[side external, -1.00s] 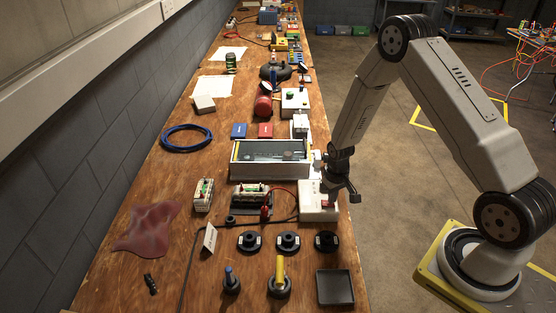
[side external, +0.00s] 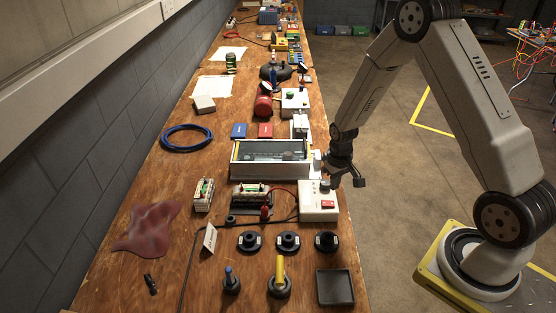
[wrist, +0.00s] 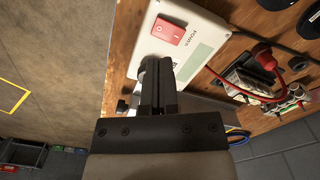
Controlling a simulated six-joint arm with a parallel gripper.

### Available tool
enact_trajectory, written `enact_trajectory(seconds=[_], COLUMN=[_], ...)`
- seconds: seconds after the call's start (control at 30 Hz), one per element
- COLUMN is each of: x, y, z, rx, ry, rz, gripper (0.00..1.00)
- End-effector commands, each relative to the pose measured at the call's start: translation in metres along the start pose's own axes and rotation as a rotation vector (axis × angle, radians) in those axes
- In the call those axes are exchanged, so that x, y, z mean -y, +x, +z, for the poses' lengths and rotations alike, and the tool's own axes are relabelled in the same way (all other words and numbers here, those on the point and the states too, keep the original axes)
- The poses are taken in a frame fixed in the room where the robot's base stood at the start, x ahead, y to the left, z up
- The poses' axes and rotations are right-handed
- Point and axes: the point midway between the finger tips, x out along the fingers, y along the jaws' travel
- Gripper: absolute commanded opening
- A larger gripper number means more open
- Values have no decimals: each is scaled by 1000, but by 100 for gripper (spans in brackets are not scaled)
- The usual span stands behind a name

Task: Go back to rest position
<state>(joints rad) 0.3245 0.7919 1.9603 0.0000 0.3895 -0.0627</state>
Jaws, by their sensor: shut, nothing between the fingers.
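My gripper (side external: 342,178) hangs by the right edge of the bench, just above and behind the white power box (side external: 318,214). In the wrist view my gripper (wrist: 158,88) has its two dark fingers together, with nothing held between them. The box's red switch (side external: 328,204) is in plain view, and my fingers are apart from it. In the wrist view the white box (wrist: 207,62) lies beyond the fingertips, with its red switch (wrist: 173,30) above them. A round knob behind the fingertips is partly hidden.
A long open case (side external: 270,171) stands behind the box. A terminal block with a red plug (side external: 266,210) is at its left. Black round bases (side external: 288,240) and a dark tray (side external: 336,287) stand in front.

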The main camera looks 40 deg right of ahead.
Motion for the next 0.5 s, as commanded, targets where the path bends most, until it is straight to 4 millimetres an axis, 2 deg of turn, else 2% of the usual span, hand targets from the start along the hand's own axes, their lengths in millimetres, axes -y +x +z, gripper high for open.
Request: enact_trajectory(seconds=[0.2,0.5], x=[0,0], y=[-8,-8], z=[0,0], rx=[-1,0], ry=[0,0], rz=[0,0], gripper=[0,0])
